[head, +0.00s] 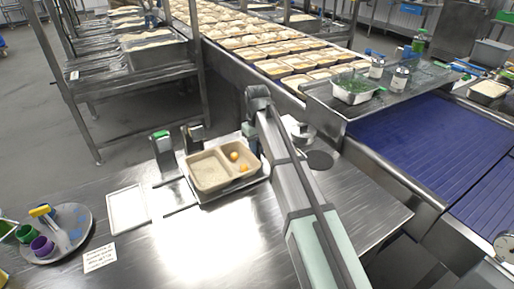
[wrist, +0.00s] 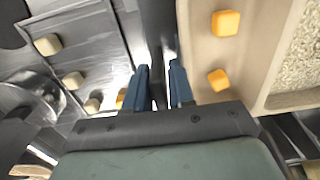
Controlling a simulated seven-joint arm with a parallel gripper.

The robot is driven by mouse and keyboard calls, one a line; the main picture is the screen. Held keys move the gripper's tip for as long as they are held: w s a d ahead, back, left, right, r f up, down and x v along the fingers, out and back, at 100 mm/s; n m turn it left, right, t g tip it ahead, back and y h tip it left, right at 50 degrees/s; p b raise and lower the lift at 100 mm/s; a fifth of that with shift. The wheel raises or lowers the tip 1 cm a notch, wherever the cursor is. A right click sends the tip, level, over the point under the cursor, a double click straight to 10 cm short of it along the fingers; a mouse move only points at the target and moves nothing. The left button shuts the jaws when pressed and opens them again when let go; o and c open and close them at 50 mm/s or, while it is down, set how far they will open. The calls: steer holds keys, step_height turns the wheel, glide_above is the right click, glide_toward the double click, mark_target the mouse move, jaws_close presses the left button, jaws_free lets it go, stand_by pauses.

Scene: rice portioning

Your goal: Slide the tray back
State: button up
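A beige two-compartment tray (head: 193,160) sits in a shallow metal holder (head: 203,200) on the steel table. Its left compartment holds rice and its right one two orange cubes. In the wrist view the tray (wrist: 207,75) is on the right, with the orange cubes and part of the rice. My gripper (wrist: 160,72) is low beside the tray's wall. Its two blue fingers are close together with a narrow gap, and a dark strip shows between them. I cannot tell whether they press on it. In the head view my arm covers the fingertips.
Several pale cubes (wrist: 72,80) show on the metal left of the fingers. A white-edged plate (head: 128,209) and a round caddy of colored cups (head: 68,228) are to the left. Dispensers (head: 162,148) stand behind the tray. A blue conveyor (head: 425,140) is at right.

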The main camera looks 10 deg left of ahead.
mark_target(227, 160)
jaws_close()
stand_by(0.3)
steer(key=shift+s+a, duration=0.1)
steer(key=s+a, duration=0.8)
jaws_free()
steer(key=shift+r, duration=0.1)
stand_by(0.3)
